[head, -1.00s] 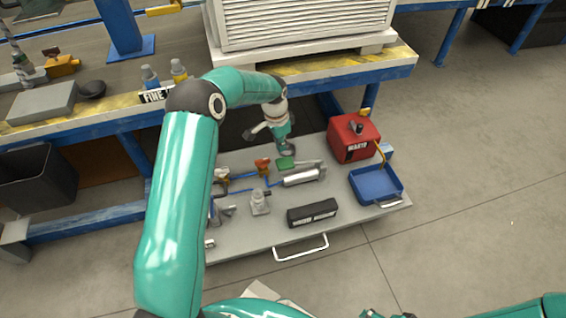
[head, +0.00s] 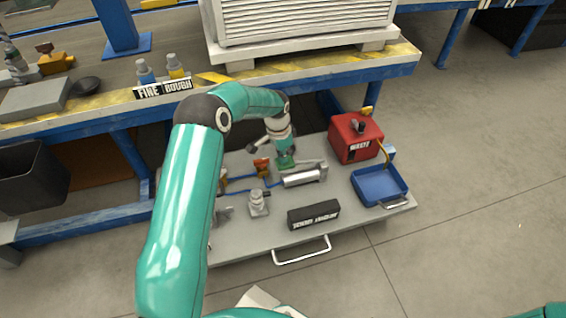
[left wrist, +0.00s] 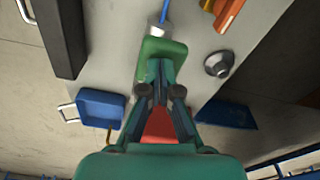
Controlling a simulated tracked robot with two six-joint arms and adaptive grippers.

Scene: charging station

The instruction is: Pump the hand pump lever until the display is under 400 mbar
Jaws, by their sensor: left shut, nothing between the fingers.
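The hand pump (head: 303,178) is a silver cylinder lying on the grey drawer board, with a green part (head: 284,164) at its left end. In the left wrist view a green, rounded block (left wrist: 161,57) lies just in front of my fingers. My left gripper (head: 286,151) is at the green part, with its fingers (left wrist: 160,92) shut and nothing between them. Whether the fingers touch the green part, I cannot tell. No pressure display can be made out in these frames. My right gripper is out of view.
A black labelled box (head: 313,214) and a small grey fitting (head: 259,203) are in front. An orange valve (head: 262,166) is to the left. The workbench edge (head: 330,68) overhangs behind.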

